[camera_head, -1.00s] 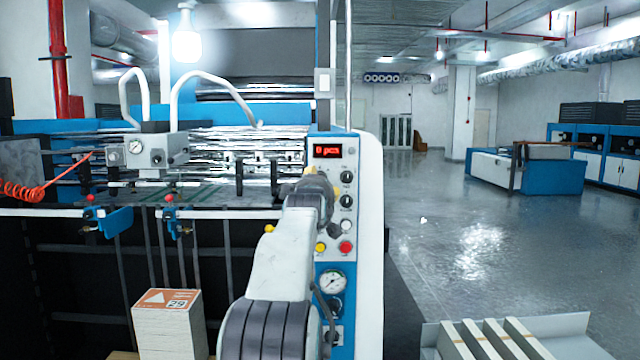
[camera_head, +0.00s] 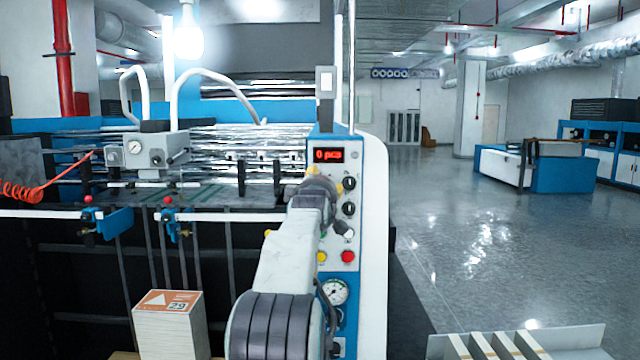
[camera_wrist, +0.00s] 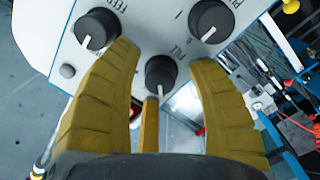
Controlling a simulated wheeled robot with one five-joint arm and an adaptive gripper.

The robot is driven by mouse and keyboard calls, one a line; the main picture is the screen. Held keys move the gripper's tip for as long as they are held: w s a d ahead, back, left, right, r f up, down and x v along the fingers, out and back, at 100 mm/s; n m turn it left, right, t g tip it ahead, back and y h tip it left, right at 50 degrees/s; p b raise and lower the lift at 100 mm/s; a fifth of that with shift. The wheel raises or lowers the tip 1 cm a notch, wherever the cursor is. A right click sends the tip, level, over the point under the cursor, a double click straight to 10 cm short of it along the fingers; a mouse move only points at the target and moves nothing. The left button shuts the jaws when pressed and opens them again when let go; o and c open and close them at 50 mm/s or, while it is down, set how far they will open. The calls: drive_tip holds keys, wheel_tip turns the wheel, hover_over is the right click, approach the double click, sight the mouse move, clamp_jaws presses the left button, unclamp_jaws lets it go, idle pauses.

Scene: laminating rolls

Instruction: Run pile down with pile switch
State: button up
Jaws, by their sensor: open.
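The blue-and-white control panel (camera_head: 334,262) stands at the right end of the machine, with a red "0 pcs" display (camera_head: 327,155) and black knobs (camera_head: 349,208). My gripper (camera_wrist: 165,57) is open and empty at the panel. In the wrist view its yellow fingers straddle a black knob (camera_wrist: 160,77) with a white pointer; I cannot tell whether they touch it. A knob marked "FEED" (camera_wrist: 97,28) is left of the fingers, another knob (camera_wrist: 210,19) at upper right. The other labels are partly cut or blurred, so the pile switch is uncertain. The paper pile (camera_head: 168,325) stands at lower left.
Yellow and red buttons (camera_head: 347,257) and a pressure gauge (camera_head: 334,291) sit lower on the panel. A suction head (camera_head: 155,152) with white hoses is at left. A tray with pale slats (camera_head: 490,345) is at lower right.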

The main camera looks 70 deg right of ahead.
drive_tip(key=shift+o, duration=0.3)
drive_tip(key=shift+a+r, duration=0.1)
clamp_jaws()
